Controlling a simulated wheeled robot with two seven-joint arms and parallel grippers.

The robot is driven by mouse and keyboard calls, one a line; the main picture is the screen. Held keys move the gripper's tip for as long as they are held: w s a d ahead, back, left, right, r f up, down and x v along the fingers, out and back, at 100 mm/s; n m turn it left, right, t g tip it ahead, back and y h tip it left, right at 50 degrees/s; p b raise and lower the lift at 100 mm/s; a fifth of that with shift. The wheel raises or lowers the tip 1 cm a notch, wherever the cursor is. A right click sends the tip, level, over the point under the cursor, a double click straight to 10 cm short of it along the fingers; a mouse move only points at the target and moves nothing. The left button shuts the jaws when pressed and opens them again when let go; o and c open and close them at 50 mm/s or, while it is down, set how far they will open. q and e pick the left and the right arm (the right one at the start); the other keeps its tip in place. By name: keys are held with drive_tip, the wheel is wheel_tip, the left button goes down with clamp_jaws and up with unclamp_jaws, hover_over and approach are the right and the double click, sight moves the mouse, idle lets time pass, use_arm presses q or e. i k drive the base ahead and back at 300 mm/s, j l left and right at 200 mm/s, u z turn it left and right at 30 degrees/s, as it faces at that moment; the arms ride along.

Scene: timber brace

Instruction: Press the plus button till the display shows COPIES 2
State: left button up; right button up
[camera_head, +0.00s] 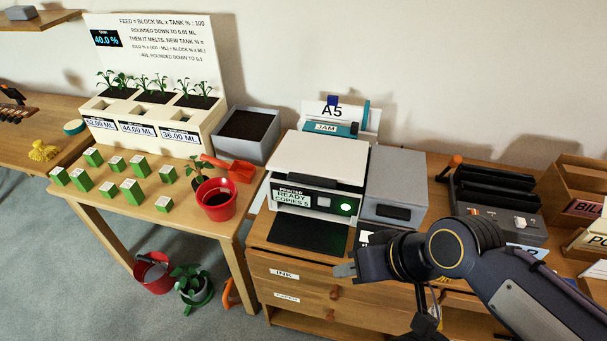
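The printer (318,160) is a white and black machine on the wooden cabinet, in the middle of the head view. Its small display (292,198) reads READY and COPIES with a digit that looks like 5, though it is small. A white button (323,202) sits right of the display, and a round green lit button (345,207) is further right. I cannot make out a plus sign. My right gripper (345,270) is in front of and below the printer, near the drawer fronts, apart from the buttons. Its finger opening is unclear. My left gripper is out of view.
A black tray (308,235) juts from the printer's front. A grey box (394,188) stands right of it, then a dark slotted machine (495,205) and wooden sorters (578,195). A table (160,238) with green blocks and a red pot (216,199) stands left.

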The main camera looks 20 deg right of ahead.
sight(363, 236)
drive_tip(key=z, duration=1.6)
